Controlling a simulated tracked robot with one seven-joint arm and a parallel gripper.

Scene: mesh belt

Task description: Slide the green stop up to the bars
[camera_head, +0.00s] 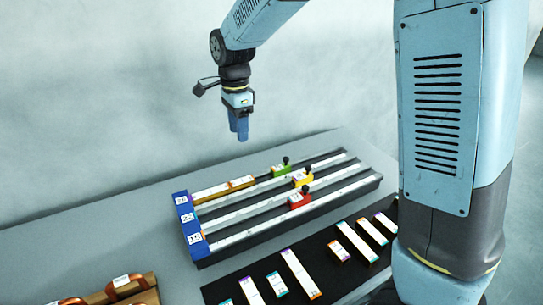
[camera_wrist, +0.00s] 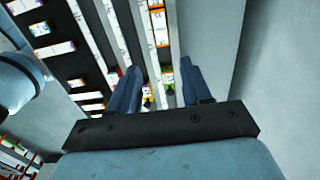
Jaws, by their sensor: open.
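The green stop (camera_head: 281,170) with its black knob sits in the rear lane of the three-lane rack. Orange-edged white bars (camera_head: 222,188) lie in the same lane against the blue end block (camera_head: 187,218). A short gap separates the bars from the stop.
A yellow stop (camera_head: 303,179) sits in the middle lane and a red stop (camera_head: 299,200) in the front lane. Several white bars with coloured ends lie on a black mat (camera_head: 240,290) in front. A brown case (camera_head: 100,297) is at lower left. The air around my gripper is clear.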

